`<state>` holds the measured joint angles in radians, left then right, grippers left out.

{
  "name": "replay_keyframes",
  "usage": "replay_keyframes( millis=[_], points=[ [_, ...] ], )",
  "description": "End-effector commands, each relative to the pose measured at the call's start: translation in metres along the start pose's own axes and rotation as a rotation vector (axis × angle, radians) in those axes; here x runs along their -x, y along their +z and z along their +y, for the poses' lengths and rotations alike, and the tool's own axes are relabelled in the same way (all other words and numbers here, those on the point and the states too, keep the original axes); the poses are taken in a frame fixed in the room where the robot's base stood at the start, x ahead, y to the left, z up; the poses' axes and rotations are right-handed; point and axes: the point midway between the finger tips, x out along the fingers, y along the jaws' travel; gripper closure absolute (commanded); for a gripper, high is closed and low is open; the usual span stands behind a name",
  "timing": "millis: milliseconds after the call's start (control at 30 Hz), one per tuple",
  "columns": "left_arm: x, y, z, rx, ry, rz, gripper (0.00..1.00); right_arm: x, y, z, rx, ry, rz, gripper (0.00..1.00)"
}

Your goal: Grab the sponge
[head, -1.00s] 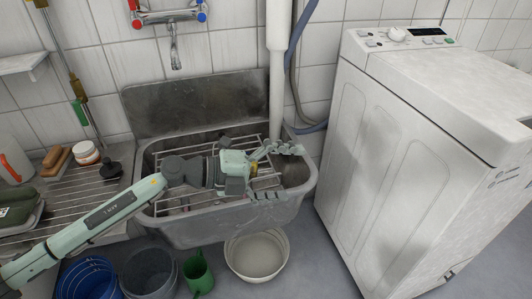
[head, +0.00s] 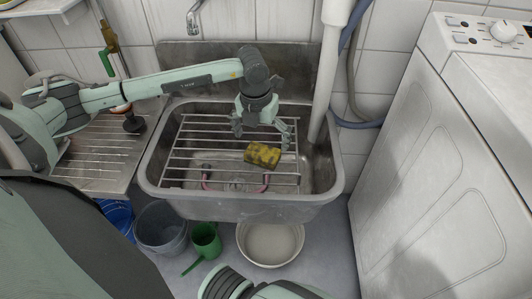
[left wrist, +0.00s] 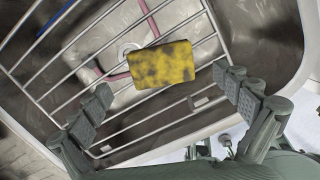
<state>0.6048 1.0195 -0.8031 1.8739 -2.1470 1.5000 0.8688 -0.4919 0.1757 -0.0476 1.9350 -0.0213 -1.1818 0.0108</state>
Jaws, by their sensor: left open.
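The sponge (head: 263,154) is a yellow block with dark stains. It lies on the wire rack (head: 190,150) across the metal sink. My left gripper (head: 262,135) is over the rack, just behind the sponge in the head view, with its fingers pointing down and spread. In the left wrist view the sponge (left wrist: 162,65) shows in full, between and slightly beyond the two spread finger sets of my left gripper (left wrist: 163,84). Nothing is held, and no finger clearly touches the sponge. My right gripper is not seen.
The sink rim (head: 240,208) surrounds the rack, and a white pipe (head: 328,75) stands at its right rear. A pinkish-red hose (head: 208,180) shows under the rack. A white washing machine (head: 450,160) is at the right. A pale basin (head: 270,243) and buckets are on the floor.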

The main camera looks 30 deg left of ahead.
Motion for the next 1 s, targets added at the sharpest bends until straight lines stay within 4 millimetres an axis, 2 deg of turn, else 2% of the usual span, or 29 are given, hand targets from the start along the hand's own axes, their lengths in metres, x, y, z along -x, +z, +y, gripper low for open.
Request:
replay_keyframes(
  millis=[300, 433, 633, 933, 1000],
  points=[
    [-0.045, -0.005, 0.0, 0.001, -0.002, 0.003, 0.0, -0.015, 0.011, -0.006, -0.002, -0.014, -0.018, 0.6],
    [-0.052, -0.004, 0.0, 0.0, -0.002, 0.0, 0.0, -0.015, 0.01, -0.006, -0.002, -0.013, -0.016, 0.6],
    [-0.053, -0.004, -0.001, -0.001, -0.003, 0.0, 0.0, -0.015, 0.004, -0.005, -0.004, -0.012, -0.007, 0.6],
    [-0.053, -0.004, -0.001, 0.0, -0.003, 0.0, 0.36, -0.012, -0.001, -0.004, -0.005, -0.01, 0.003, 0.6],
    [-0.053, -0.004, -0.001, 0.0, -0.003, 0.0, 0.37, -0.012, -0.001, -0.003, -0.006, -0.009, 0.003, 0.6]
  ],
)
